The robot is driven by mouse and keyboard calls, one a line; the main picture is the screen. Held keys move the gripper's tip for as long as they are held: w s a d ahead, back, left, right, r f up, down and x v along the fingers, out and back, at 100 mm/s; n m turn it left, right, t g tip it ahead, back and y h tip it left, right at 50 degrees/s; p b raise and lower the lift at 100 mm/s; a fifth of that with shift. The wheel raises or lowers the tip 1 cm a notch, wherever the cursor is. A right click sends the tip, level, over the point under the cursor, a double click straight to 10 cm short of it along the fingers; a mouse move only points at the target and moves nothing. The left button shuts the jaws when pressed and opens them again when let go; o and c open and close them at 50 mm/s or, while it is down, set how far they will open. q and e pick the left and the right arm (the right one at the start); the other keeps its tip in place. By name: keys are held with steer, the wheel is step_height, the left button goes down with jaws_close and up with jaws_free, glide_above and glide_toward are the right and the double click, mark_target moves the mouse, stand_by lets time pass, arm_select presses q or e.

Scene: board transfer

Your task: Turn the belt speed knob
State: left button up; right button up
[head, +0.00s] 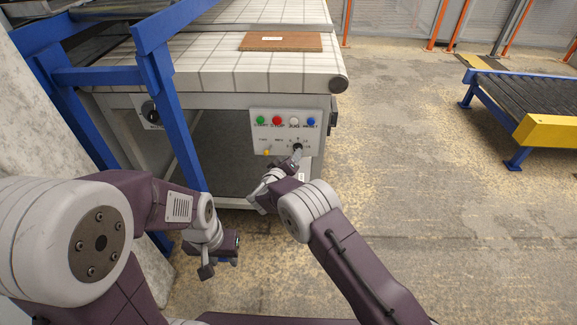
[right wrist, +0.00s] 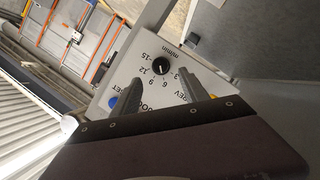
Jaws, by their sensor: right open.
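The belt speed knob (head: 297,147) is a small black dial on the white control panel (head: 262,142) at the machine's front. In the right wrist view the knob (right wrist: 160,66) shows a pale pointer mark and is ringed by printed numbers. My right gripper (right wrist: 159,78) is open, one finger on either side of the dial in that view. The knob shows in the gap, with no visible finger contact. In the head view my right gripper (head: 288,165) is at the panel's lower right, partly hiding it. My left gripper (head: 218,264) hangs low, away from the panel; its jaw opening is unclear.
Green, red, white and blue buttons (head: 294,122) line the panel above the knob, with a yellow switch (head: 267,152) lower left. A brown board (head: 281,42) lies on the white belt (head: 215,72). Blue frame posts (head: 172,120) stand near my left arm.

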arm_select(q)
step_height(320, 180, down, 8)
steer(key=b, duration=0.6)
steer(key=shift+f+b, duration=0.2)
steer(key=shift+b, duration=0.1)
arm_select(e)
steer(key=v, duration=0.2)
steer(key=shift+s+a, duration=0.1)
steer(key=shift+s, duration=0.3)
